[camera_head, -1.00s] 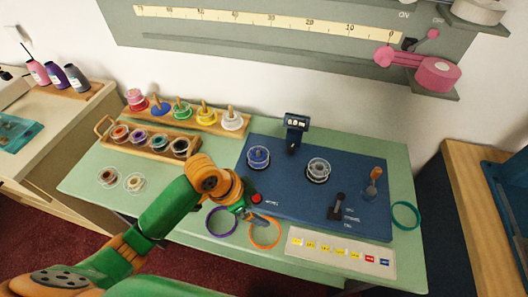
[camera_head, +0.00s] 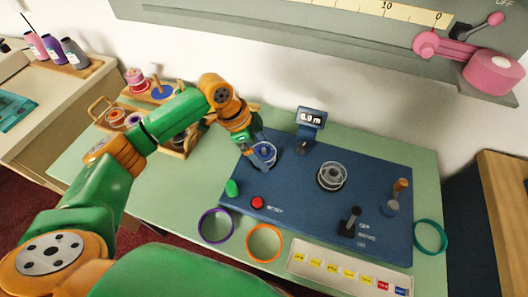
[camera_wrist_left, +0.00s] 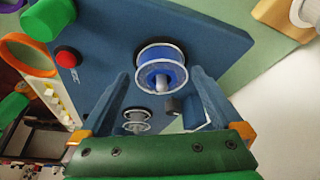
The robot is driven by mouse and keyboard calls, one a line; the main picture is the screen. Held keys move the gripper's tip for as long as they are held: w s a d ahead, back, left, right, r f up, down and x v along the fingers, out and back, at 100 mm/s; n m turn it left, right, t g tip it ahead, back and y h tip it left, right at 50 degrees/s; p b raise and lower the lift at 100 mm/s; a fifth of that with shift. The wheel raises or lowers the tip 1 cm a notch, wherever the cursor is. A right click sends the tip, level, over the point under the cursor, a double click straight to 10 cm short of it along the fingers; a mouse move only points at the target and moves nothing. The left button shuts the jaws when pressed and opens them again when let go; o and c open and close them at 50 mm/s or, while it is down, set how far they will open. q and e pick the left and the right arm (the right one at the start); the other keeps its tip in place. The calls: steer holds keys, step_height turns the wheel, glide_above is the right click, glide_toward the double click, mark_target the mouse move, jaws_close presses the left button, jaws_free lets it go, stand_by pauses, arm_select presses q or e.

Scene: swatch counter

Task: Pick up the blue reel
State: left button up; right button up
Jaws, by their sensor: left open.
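The blue reel (camera_head: 265,154), a clear-flanged spool with a blue core, stands on a post at the left of the dark blue panel. My left gripper (camera_head: 256,150) is right at it, coming from behind and above, and partly hides it. In the left wrist view the blue reel (camera_wrist_left: 160,72) shows ahead, centred between the open fingertips (camera_wrist_left: 160,78); no contact can be made out. My right gripper is not in view.
A grey reel (camera_head: 332,176) stands on the dark blue panel (camera_head: 300,205), right of the blue reel. Purple (camera_head: 216,226) and orange (camera_head: 264,243) rings lie in front.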

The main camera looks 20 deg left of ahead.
arm_select(q)
steer(key=shift+w+f, duration=0.2)
steer(key=shift+s+r, duration=0.1)
steer(key=shift+s, duration=0.05)
steer(key=c, duration=1.2)
